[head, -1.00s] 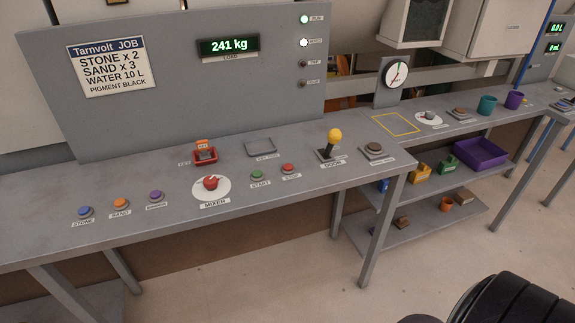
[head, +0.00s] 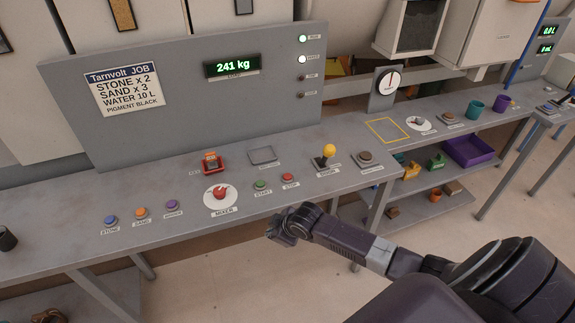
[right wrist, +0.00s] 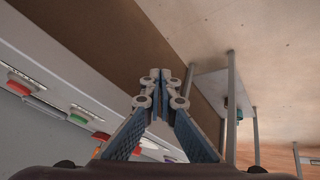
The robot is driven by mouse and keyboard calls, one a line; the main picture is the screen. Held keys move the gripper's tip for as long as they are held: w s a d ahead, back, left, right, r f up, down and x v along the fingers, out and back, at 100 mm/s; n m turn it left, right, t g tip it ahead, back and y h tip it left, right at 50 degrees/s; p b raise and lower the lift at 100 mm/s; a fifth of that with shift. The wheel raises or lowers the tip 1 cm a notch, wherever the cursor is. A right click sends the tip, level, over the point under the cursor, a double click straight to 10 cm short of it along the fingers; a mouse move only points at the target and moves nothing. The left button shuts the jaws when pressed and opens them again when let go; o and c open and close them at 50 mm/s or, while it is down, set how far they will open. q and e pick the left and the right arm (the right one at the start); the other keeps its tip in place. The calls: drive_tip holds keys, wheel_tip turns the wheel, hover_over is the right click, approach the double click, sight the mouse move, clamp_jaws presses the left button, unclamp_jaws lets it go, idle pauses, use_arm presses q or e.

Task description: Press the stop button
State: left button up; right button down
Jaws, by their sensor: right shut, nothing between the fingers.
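The stop button (head: 290,178) is a small red button with a white label, on the front part of the grey console in the head view. The green start button (head: 261,185) is just left of it. My right gripper (head: 283,228) is in front of the console edge, below and apart from the stop button. In the right wrist view my right gripper (right wrist: 160,75) has its fingertips together, with nothing between them. A green button and a red button show at the lower left there, beside the fingers. My left gripper is not in view.
The red mixer knob (head: 220,193) is left of the start button. A yellow-topped lever (head: 328,152) and a brown button (head: 366,157) are to the right. A panel display (head: 231,67) reads 241 kg. Open floor lies in front of the console.

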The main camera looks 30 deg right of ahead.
drive_tip(key=shift+n, duration=0.4)
drive_tip(key=w+r, duration=0.1)
drive_tip(key=r, duration=0.1)
drive_tip(key=w+r, duration=0.1)
drive_tip(key=r, duration=0.1)
drive_tip(key=d+r+p, duration=0.1)
drive_tip(key=r, duration=0.1)
drive_tip(key=shift+w+r, duration=0.4)
wheel_tip(320, 180, up, 12)
drive_tip(key=t+h, duration=0.1)
drive_tip(key=t, duration=0.1)
hover_over(288, 177)
use_arm(q)
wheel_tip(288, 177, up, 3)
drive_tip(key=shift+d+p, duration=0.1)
drive_tip(key=shift+p, duration=0.2)
use_arm(e)
drive_tip(key=shift+s+f, duration=0.15)
drive_tip(key=shift+f, duration=0.05)
drive_tip(key=shift+f, duration=0.1)
wheel_tip(288, 177, down, 8)
drive_tip(key=b, duration=0.7)
use_arm(q)
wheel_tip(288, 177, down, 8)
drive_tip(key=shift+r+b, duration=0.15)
drive_tip(key=shift+b, duration=0.15)
use_arm(e)
drive_tip(key=shift+f, duration=0.35)
drive_tip(key=shift+f, duration=0.2)
drive_tip(key=shift+f, duration=0.25)
